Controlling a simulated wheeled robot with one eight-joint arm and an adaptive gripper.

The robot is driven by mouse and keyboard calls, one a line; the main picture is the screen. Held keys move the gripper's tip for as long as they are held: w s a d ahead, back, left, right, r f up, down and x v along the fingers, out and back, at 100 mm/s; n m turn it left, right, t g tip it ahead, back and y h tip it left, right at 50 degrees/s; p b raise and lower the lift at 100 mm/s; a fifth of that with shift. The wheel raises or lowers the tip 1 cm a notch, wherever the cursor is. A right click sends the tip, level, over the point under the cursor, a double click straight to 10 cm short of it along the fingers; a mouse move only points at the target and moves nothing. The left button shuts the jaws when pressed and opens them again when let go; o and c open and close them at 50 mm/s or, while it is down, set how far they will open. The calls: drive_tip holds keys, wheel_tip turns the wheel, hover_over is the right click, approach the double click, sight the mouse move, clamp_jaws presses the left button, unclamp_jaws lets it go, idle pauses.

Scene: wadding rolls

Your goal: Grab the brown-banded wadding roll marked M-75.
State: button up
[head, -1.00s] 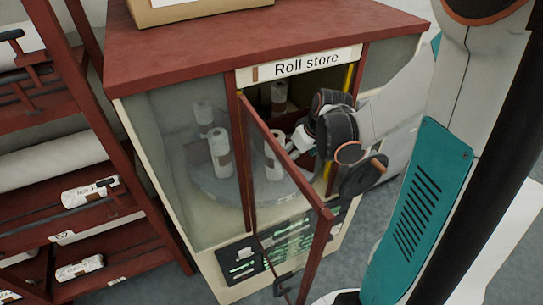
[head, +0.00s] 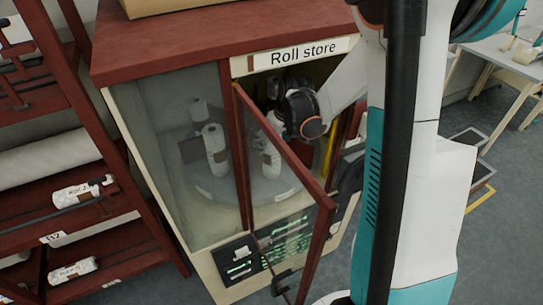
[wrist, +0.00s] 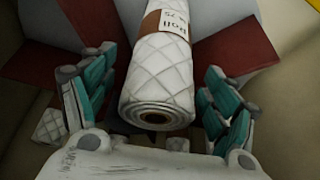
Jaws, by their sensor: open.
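A white quilted wadding roll (wrist: 160,75) with a brown band fills the middle of the wrist view. Its label reads "Roll", with a partly readable second line that seems to end in 75. My gripper (wrist: 148,98) is open, with one teal finger on each side of the roll; I cannot tell whether either touches it. In the head view, my wrist reaches through the doorway of the Roll store cabinet (head: 165,45), and my fingers are mostly hidden. A brown-banded roll (head: 271,162) stands below my wrist, behind the door glass. Another roll (head: 214,150) stands to its left on the round grey platform (head: 215,190).
The red-framed glass door (head: 318,235) stands open towards the camera, close to my arm. A further roll (head: 200,112) stands at the back left. Dark red panels (wrist: 238,45) lie behind the roll in the wrist view. A red rack (head: 120,190) with rolls stands left.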

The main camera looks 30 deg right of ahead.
drive_tip(key=shift+w+f, duration=0.2)
drive_tip(key=shift+f, duration=0.25)
drive_tip(key=c, duration=1.3)
drive_tip(key=shift+o, duration=0.2)
drive_tip(key=shift+r, duration=0.2)
